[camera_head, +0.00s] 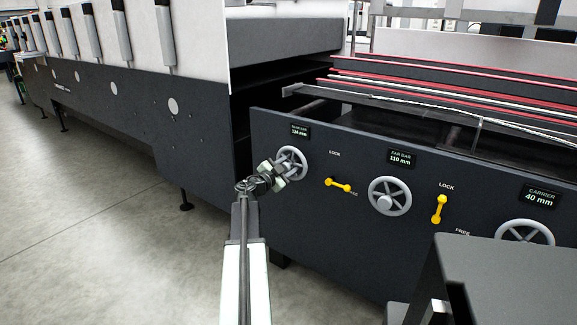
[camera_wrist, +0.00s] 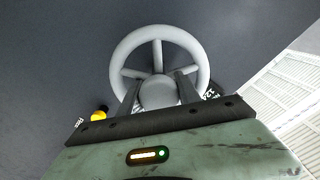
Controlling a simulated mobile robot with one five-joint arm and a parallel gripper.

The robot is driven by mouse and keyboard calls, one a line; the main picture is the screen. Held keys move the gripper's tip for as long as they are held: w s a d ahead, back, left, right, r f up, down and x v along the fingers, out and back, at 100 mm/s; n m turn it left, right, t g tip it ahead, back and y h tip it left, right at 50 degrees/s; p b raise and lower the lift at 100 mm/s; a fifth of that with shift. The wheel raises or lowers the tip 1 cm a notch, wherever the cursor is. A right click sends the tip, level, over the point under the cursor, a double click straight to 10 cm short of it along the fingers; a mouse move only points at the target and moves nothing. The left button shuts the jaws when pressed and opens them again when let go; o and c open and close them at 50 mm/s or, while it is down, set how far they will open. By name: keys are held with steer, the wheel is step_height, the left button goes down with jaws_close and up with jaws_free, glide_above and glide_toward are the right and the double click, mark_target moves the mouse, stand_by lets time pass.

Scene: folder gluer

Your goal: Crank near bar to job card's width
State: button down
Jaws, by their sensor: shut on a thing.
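The near bar handwheel (camera_head: 292,162), grey with spokes, is at the left end of the dark panel. Its display (camera_head: 300,131) reads about 124 mm, in small blurred digits. My gripper (camera_head: 279,172) is at this wheel. In the wrist view the same handwheel (camera_wrist: 160,62) faces me, and the fingers of my gripper (camera_wrist: 159,88) lie on both sides of its hub, shut on it. The yellow lock lever (camera_head: 338,185) right of the wheel lies nearly level, its right end by the partly covered FREE label. No job card shows.
The far bar handwheel (camera_head: 390,195), its display (camera_head: 401,158) reading 110 mm, and an upright yellow lever (camera_head: 439,209) are farther right. The carrier wheel (camera_head: 524,233) has a 40 mm display (camera_head: 540,196). A dark box (camera_head: 500,285) fills the lower right. Open floor (camera_head: 95,235) lies left.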

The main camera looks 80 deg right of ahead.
steer(key=shift+d+r, duration=0.1)
steer(key=shift+d, duration=0.05)
steer(key=c, duration=0.9)
jaws_free()
steer(key=v, duration=0.8)
steer(key=shift+o, duration=0.2)
steer(key=shift+s, duration=0.1)
